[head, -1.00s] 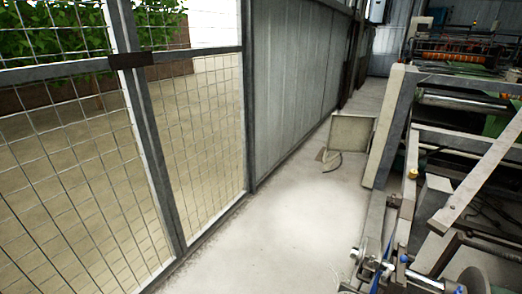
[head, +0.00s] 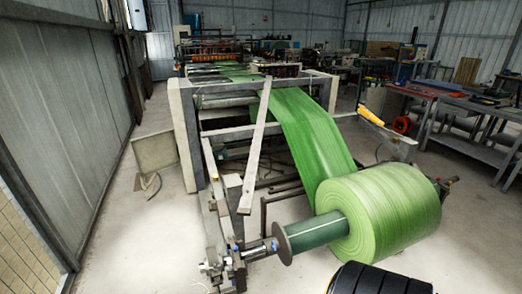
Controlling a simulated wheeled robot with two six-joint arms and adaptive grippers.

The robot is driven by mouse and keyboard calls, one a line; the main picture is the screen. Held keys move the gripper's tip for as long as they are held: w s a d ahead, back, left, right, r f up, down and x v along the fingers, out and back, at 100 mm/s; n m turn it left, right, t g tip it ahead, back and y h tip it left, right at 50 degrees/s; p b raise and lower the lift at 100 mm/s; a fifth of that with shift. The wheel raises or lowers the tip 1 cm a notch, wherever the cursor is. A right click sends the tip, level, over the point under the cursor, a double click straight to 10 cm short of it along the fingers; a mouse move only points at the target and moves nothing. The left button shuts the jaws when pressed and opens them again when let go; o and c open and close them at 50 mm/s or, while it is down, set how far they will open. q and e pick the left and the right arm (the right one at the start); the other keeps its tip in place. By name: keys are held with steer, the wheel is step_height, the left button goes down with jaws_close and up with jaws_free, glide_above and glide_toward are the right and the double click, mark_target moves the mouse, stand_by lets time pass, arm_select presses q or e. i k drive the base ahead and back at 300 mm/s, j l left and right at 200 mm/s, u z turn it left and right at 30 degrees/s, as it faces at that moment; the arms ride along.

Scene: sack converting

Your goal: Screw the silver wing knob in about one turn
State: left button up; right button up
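Silver metal fittings (head: 212,266) sit at the near left end of the roll's shaft, beside small blue parts. The silver wing knob may be among them, but they are too small to tell it apart or see how far in it is. The shaft (head: 262,247) runs from there to a round flange and a dark green core (head: 315,232). Neither of my grippers is in view.
A large green roll (head: 390,215) feeds a green web up into the machine frame (head: 187,140). A black ribbed object (head: 375,280) is at the bottom edge. Grey work tables (head: 470,105) stand right. The floor (head: 125,245) at left is clear.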

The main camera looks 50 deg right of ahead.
mark_target(218, 266)
steer(key=z, duration=2.1)
steer(key=u, duration=1)
steer(key=j, duration=1.1)
steer(key=k+j+z, duration=0.15)
steer(key=j, duration=0.95)
steer(key=i, duration=0.05)
